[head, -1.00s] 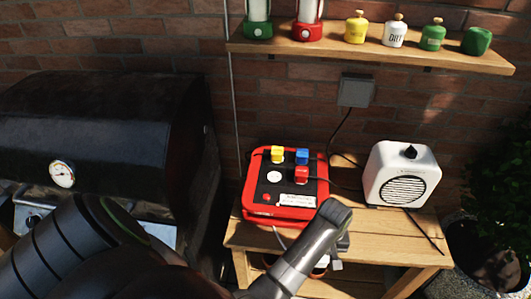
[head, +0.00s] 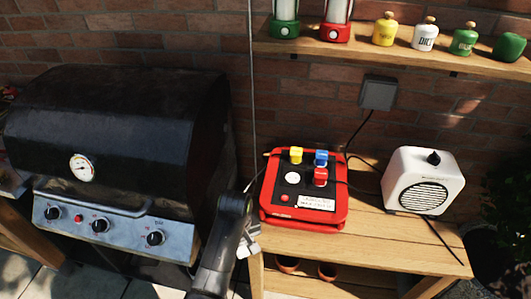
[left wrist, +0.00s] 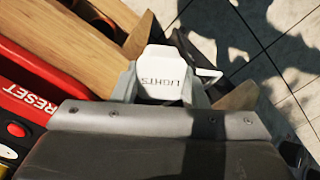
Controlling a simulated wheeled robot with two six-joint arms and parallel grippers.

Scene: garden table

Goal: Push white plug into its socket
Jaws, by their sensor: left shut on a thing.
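The white plug (left wrist: 160,88), marked LIGHTS, sits between the fingers of my left gripper (left wrist: 160,82) in the left wrist view. The gripper is shut on it. In the head view my left gripper (head: 248,232) is left of the red power box's front corner, with the plug (head: 250,246) partly showing beside the bench edge, apart from the box. The red power box (head: 333,215) carries a yellow, a blue and a red plug. A bare round white socket (head: 292,178) is at its left front. My right gripper is not in view.
The box stands on a wooden bench (head: 410,240) beside a white speaker-like heater (head: 424,181). A dark grill (head: 120,120) stands at the left. A shelf (head: 400,58) with lanterns and canisters is above. The bench front is clear.

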